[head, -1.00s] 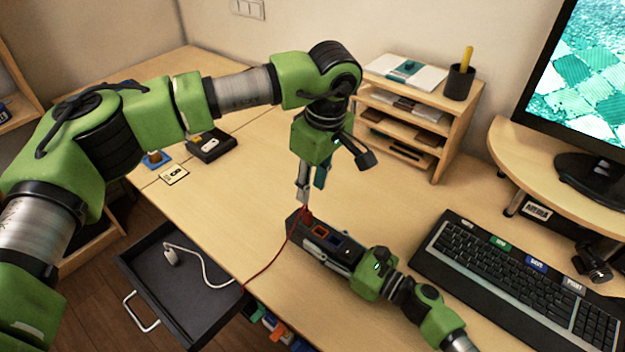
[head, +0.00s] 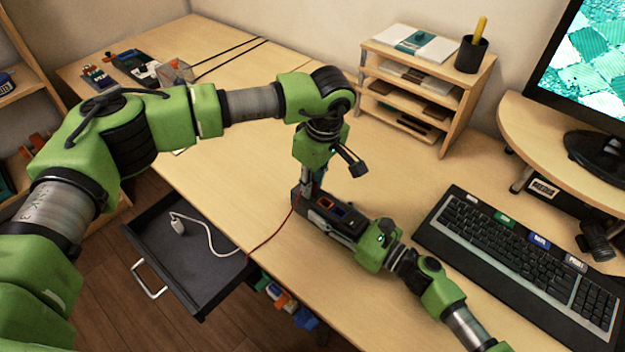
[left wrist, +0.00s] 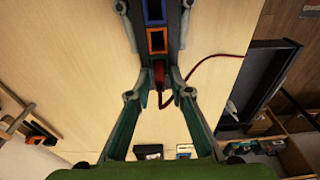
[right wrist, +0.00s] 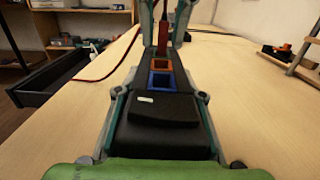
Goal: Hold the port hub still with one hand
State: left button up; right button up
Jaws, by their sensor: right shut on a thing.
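The dark port hub (head: 345,222) lies on the desk, with an orange port (right wrist: 161,65) and a blue port (right wrist: 161,81) on top. My right gripper (head: 345,236) is shut on the hub, with a finger along each long side. A red plug (right wrist: 163,42) stands at the hub's far end, apparently in a port; its red cable (head: 272,238) runs to the desk edge. My left gripper (head: 306,190) points down at that end. Its fingers appear parted on either side of the plug (left wrist: 159,74), with gaps showing in the right wrist view.
An open drawer (head: 200,292) at the desk's front holds a white cable (head: 205,235). A keyboard (head: 520,265) lies right of the hub. A wooden shelf unit (head: 455,100) stands behind.

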aim_at(362, 233)
pick_arm(q)
grip_shut()
jog(key=shift+r, duration=1.6)
jog(key=shift+r, duration=1.95)
pick_arm(e)
jog(key=o, duration=1.3)
jog(key=v, duration=1.2)
